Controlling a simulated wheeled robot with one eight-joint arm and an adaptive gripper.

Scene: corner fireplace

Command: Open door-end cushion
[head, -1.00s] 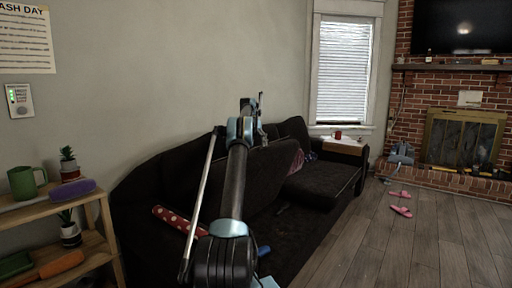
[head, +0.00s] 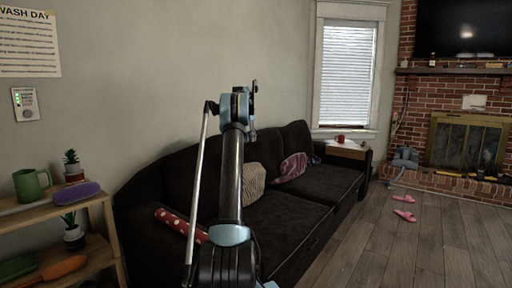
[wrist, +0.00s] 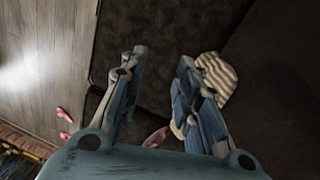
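The dark sofa (head: 180,175) stands along the wall with two seat cushions. The near seat cushion (head: 280,225) lies flat, partly hidden behind my arm. The far seat cushion (head: 320,184) also lies flat. I cannot tell from the pictures which one is the door-end cushion. My gripper (head: 246,100) is raised above the sofa and touches nothing. In the wrist view its two fingers (wrist: 158,65) are spread apart and empty, with dark sofa fabric below them.
A striped pillow (head: 254,181) and a pink cloth (head: 291,167) lie against the backrest. A red dotted roll (head: 180,225) lies at the near end. A wooden shelf (head: 60,215) stands at left. Pink slippers (head: 404,206) lie on the otherwise clear floor (head: 385,250).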

